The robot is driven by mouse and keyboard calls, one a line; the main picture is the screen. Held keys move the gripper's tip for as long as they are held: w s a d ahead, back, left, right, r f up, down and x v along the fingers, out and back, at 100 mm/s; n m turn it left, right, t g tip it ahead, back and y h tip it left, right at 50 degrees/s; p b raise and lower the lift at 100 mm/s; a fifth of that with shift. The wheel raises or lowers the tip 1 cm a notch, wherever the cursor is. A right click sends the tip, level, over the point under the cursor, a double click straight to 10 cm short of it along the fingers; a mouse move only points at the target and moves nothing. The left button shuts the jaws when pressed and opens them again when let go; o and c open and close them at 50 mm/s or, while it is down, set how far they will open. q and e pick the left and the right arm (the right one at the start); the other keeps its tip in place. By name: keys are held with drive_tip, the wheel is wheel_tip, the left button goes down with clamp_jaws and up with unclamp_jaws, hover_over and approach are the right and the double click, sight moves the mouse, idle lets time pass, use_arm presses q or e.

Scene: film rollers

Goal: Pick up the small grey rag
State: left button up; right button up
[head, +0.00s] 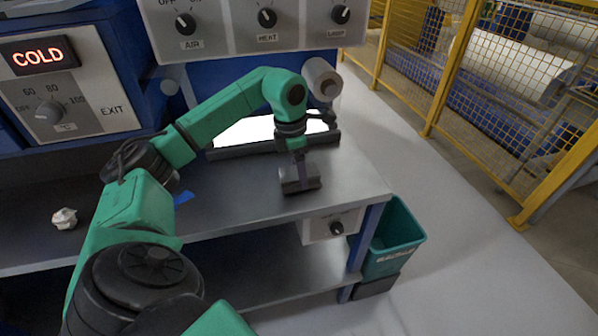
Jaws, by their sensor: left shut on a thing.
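My left gripper (300,184) points down at the worktable's right part, close to its top. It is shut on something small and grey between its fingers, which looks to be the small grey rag. The rag is mostly hidden by the fingers and hard to tell apart from them. I cannot tell whether it touches the table. My right gripper is not in view.
A crumpled off-white piece (64,218) lies on the worktable (235,205) at the left. A blue scrap (184,198) lies near the front edge. A lit white panel (245,131) and a roller (322,78) are behind. A teal bin (398,240) stands right of the table.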

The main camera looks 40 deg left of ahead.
use_arm(q)
wheel_tip(320, 180, up, 19)
drive_tip(key=p, duration=0.7)
drive_tip(key=shift+r, duration=0.2)
